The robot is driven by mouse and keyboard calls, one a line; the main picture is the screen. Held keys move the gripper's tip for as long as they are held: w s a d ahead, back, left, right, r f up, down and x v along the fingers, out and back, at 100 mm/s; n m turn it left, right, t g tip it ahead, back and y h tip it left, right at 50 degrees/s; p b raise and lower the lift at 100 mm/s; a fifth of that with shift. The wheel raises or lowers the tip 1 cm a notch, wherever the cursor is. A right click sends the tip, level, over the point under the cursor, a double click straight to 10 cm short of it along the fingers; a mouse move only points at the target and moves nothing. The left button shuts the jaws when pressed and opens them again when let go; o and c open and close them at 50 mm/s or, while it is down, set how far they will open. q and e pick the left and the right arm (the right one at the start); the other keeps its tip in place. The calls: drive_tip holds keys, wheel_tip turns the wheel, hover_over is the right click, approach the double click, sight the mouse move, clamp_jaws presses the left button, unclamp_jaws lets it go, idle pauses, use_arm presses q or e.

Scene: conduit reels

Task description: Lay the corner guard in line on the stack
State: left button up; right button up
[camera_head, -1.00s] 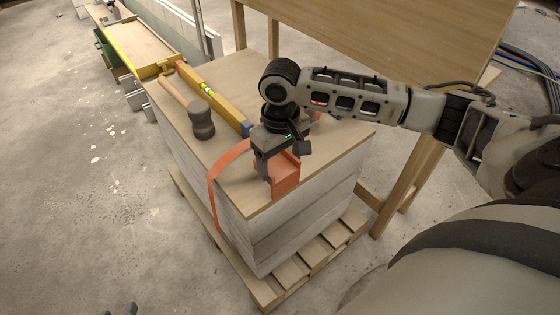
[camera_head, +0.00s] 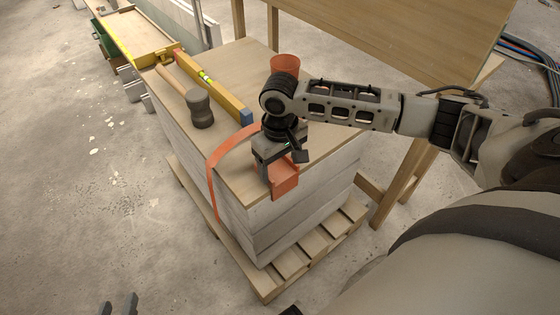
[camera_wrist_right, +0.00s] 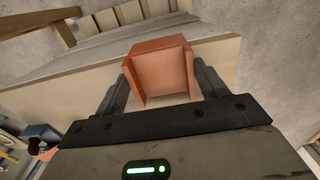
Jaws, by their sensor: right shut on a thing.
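The orange corner guard (camera_head: 287,183) is an L-shaped piece at the near right edge of the stack's wooden top (camera_head: 243,185). My right gripper (camera_head: 280,172) is shut on it. In the right wrist view the guard (camera_wrist_right: 160,70) sits between the two fingers and overlaps the board's edge. I cannot tell whether it touches the stack. An orange strap (camera_head: 213,178) lies across the top, left of the gripper, and hangs down the stack's side. My left gripper (camera_head: 119,307) shows only as two separated fingertips at the bottom left, empty and away from the stack.
A mallet (camera_head: 199,108) and a yellow level (camera_head: 215,88) lie on the top, left of my right gripper. An orange round thing (camera_head: 285,64) stands behind my wrist. A pallet (camera_head: 290,262) is underneath. A wooden table (camera_head: 420,35) stands behind.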

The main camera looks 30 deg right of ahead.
use_arm(q)
drive_tip(key=shift+w+r, duration=0.1)
drive_tip(key=shift+r, duration=0.1)
use_arm(e)
drive_tip(key=shift+f, duration=0.3)
idle(0.3)
drive_tip(key=o, duration=1.1)
drive_tip(key=shift+c, duration=0.2)
use_arm(q)
drive_tip(key=r+p, duration=0.1)
drive_tip(key=p, duration=0.3)
drive_tip(key=shift+a+r, duration=0.1)
use_arm(e)
wheel_tip(320, 180, up, 16)
drive_tip(key=shift+a, duration=0.1)
